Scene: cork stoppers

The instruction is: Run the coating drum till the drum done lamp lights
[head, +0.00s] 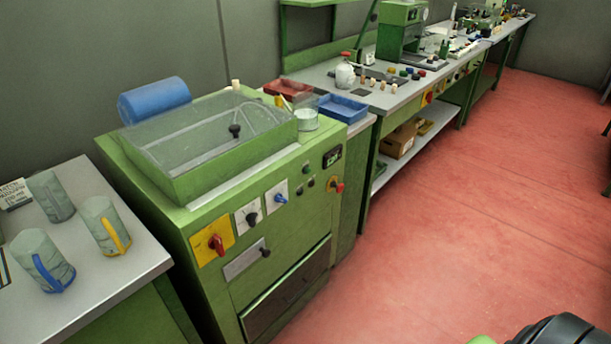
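The coating drum machine (210,190) is a green cabinet with a clear lid (225,130) that looks closed over its trough. Its front carries a red rotary switch on a yellow plate (213,230), a black knob on a white plate (251,217) and a blue knob on another white plate (281,198). A red-handled switch (337,186) sits at the right. A small dark display (332,157) and several small dark buttons or lamps (306,167) are near it. I cannot tell which is the drum done lamp, and none looks clearly lit.
A side table (90,300) at left holds several grey-green jugs (110,228). A blue cylinder (154,100) sits behind the lid. A glass beaker (306,115) and a blue tray (343,107) stand right of it. A long bench (400,98) runs back.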

